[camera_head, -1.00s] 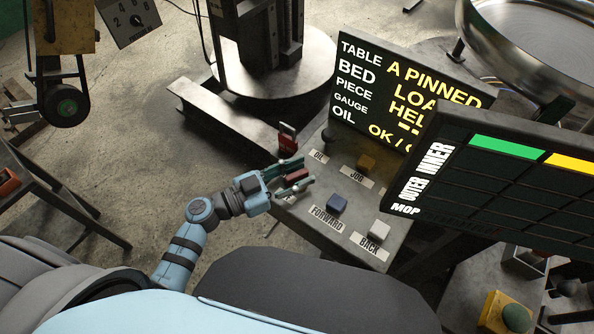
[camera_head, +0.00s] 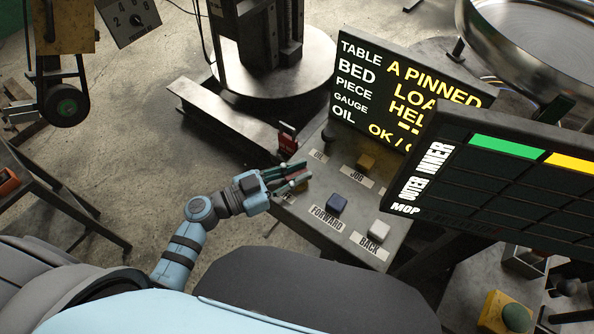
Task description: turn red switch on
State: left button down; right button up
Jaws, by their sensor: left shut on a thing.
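The red switch (camera_head: 299,183) is a small red block at the left edge of the sloped grey control panel (camera_head: 309,211). My left gripper (camera_head: 297,179) comes in from the left, with its greenish fingers on either side of the switch and shut on it. The fingers hide much of the switch, so I cannot tell its on or off position. My right gripper is not in view.
A red lever-like part (camera_head: 287,136) stands beyond the gripper. A message screen (camera_head: 357,85) and a dark grid display (camera_head: 500,190) stand right.

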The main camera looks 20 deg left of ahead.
pick_arm(q)
jog(key=shift+m+g+h, duration=0.5)
jog(key=shift+g, duration=0.1)
jog(key=shift+w+m+g+h, duration=0.1)
jog(key=shift+m+g+h, duration=0.55)
jog(key=shift+g, duration=0.25)
jog(key=shift+f+m+g+h+b, duration=0.1)
jog(key=shift+m+g+h+b, duration=0.45)
jog(key=shift+m+g, duration=0.55)
jog(key=m+g+b, duration=0.1)
jog(key=g+b, duration=0.1)
jog(key=m+g+b, duration=0.2)
jog(key=g+b, duration=0.1)
jog(key=m+g+h+b, duration=0.1)
jog(key=m+g+b, duration=0.1)
jog(key=g+b, duration=0.1)
jog(key=shift+f, duration=0.4)
jog(key=m+g+b, duration=0.1)
jog(key=b, duration=0.3)
jog(key=m+g+y+b, duration=0.1)
jog(key=g+b, duration=0.1)
jog(key=b, duration=0.3)
jog(key=m+g+b, duration=0.1)
jog(key=g+b, duration=0.1)
jog(key=b, duration=0.2)
jog(key=shift+r+b, duration=0.25)
jog(key=shift+b, duration=0.05)
jog(key=shift+r+g, duration=0.15)
jog(key=shift+g, duration=0.15)
